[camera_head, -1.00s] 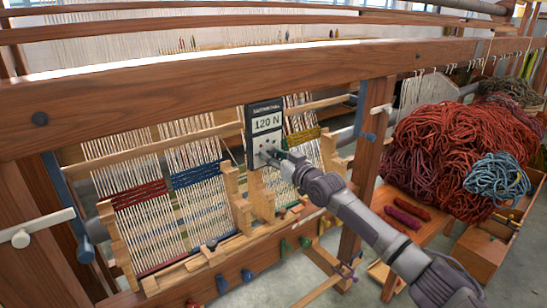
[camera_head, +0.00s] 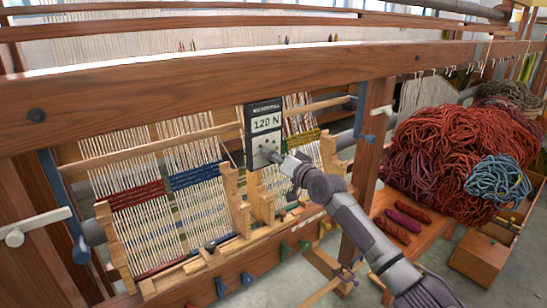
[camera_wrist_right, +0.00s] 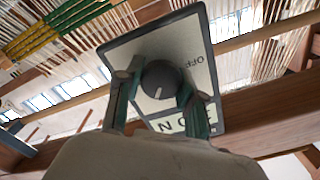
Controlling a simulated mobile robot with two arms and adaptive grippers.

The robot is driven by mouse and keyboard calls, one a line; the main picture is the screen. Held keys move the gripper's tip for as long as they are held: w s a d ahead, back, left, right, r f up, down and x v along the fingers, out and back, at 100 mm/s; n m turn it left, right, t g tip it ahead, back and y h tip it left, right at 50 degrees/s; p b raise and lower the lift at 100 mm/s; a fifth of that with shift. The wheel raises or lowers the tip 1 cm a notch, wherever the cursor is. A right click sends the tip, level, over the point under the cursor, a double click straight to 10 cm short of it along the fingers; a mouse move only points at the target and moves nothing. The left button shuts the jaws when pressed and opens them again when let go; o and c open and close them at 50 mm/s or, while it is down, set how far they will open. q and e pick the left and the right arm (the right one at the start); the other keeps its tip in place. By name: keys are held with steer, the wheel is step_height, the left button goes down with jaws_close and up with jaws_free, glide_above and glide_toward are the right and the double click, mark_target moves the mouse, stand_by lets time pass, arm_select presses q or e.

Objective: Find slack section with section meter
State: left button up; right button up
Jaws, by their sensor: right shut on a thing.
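The section meter (camera_head: 264,138) is a dark-edged box with a pale face reading 120 N. It is in front of the warp, between the blue-banded section (camera_head: 195,176) and the section with a yellow-green band (camera_head: 303,138). A red-banded section (camera_head: 137,195) hangs at the left. My right gripper (camera_head: 274,156) is shut on the meter's lower front. In the right wrist view its fingers (camera_wrist_right: 158,84) are either side of the meter's round dark knob (camera_wrist_right: 162,76), beside the word OFF. Whether the meter touches the threads is hidden. My left gripper is not in view.
The loom's thick top beam (camera_head: 200,90) crosses just above the meter, and a post (camera_head: 370,150) stands right of it. Wooden pegs (camera_head: 236,200) rise beside the meter. A red wool heap (camera_head: 450,145) and a bench with small skeins (camera_head: 405,220) are at the right.

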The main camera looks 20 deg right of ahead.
stand_by(0.3)
steer(key=o, duration=1.1)
steer(key=shift+o, duration=0.2)
steer(key=v, duration=1.2)
